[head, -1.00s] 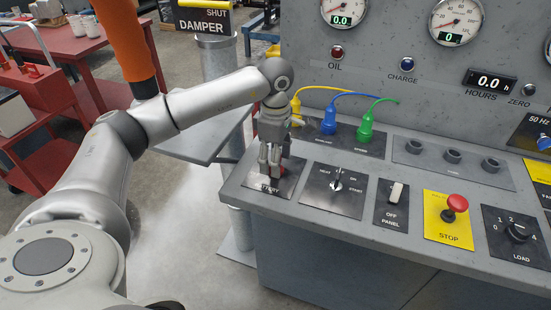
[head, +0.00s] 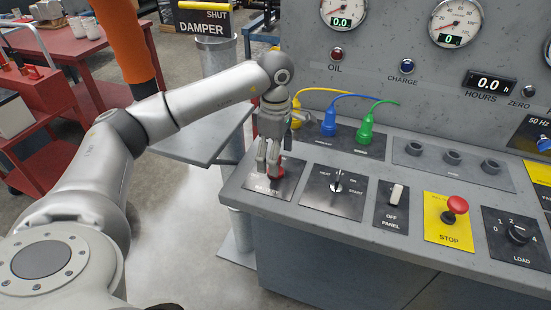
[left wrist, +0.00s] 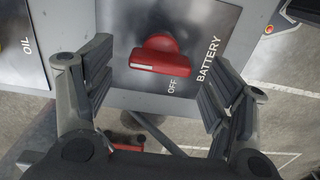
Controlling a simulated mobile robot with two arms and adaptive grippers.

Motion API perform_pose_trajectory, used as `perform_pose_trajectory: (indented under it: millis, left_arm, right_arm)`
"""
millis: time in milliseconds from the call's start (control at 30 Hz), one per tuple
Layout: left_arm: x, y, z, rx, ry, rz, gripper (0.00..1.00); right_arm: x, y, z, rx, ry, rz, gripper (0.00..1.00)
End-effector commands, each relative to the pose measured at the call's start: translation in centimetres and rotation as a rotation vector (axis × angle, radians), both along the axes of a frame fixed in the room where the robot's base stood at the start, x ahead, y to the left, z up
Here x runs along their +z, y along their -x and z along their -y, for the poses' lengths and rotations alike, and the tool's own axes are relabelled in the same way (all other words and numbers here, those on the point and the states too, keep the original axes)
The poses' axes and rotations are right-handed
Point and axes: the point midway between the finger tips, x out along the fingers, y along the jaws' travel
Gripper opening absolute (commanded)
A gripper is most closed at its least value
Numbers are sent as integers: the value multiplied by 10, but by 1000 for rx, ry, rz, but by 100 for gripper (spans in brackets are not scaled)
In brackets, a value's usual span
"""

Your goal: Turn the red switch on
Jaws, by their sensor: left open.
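The red switch (left wrist: 158,56) is a red rotary handle on a dark plate (left wrist: 190,25) marked BATTERY and OFF. In the left wrist view it lies between and just beyond the open fingers of my left gripper (left wrist: 155,95), with no contact visible. In the head view the red switch (head: 279,174) shows partly at the left end of the console, behind the fingers of my left gripper (head: 268,168), which points down over the plate. My right gripper does not show.
The console (head: 232,192) also carries a key switch (head: 337,184), a panel rocker (head: 396,193) and a red STOP button (head: 456,205). Yellow, blue and green plugs (head: 328,125) with cables stand behind my gripper. A grey shelf (head: 200,150) lies left of the console.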

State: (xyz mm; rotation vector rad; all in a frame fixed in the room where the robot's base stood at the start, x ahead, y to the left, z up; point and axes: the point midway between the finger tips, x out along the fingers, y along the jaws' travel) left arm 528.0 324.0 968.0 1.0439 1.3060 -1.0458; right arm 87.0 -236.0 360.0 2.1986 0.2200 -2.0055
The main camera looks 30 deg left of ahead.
Motion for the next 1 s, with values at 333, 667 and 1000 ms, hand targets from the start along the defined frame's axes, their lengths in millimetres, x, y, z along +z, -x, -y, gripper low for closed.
perform_pose_trajectory:
  millis: [333, 667, 1000]
  left_arm:
    - [75, -1, 0, -1, 1, 6, 77]
    - [104, 0, 0, -1, 0, 2, 77]
    - [104, 0, 0, -1, 0, 1, 77]
  right_arm:
    - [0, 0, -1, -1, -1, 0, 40]
    - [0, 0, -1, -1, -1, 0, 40]
    - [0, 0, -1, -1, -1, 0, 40]
